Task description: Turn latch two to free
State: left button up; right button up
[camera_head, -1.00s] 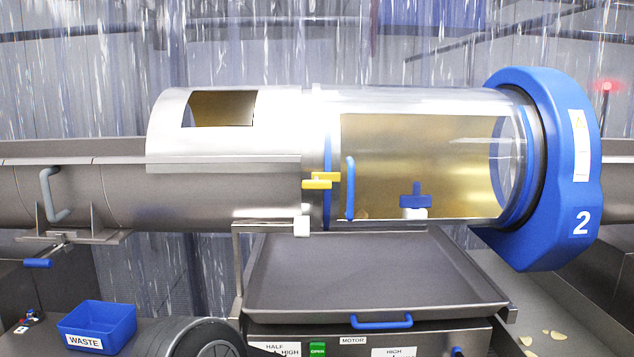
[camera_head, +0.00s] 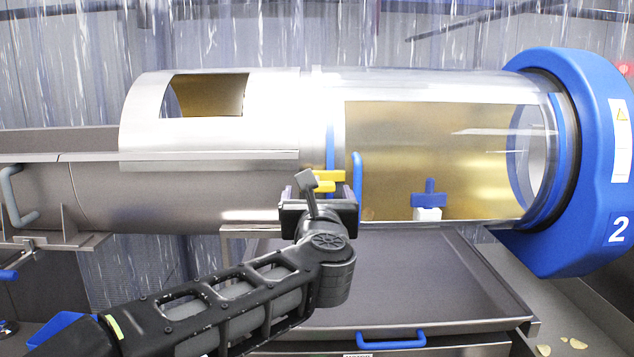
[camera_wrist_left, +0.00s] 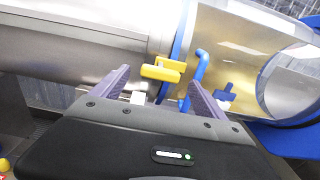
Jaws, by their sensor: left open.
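The yellow latch (camera_head: 330,176) sits at the seam between the drum's steel part (camera_head: 200,145) and its clear part (camera_head: 450,95). The lower part of the latch is partly hidden by my gripper in the head view. My left gripper (camera_head: 320,192) is just in front of it, open. In the left wrist view the yellow latch (camera_wrist_left: 162,69) shows ahead, between the two purple fingers, with nothing gripped. I cannot tell whether the fingers touch it. A blue handle (camera_head: 357,180) stands just right of the latch. My right gripper is not in view.
A blue T-shaped knob (camera_head: 429,195) on a white block sits further right. A blue ring housing marked 2 (camera_head: 570,160) closes the right end. A grey tray (camera_head: 450,270) with a blue handle (camera_head: 390,341) lies below the drum.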

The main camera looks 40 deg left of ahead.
pick_arm(q)
jog(key=shift+w+f, duration=0.1)
jog(key=shift+w, duration=0.05)
jog(key=p+x, duration=0.2)
jog(key=x, duration=0.5)
jog(key=shift+w+a, duration=0.3)
jog(key=shift+c, duration=0.4)
jog(key=c, duration=1.3)
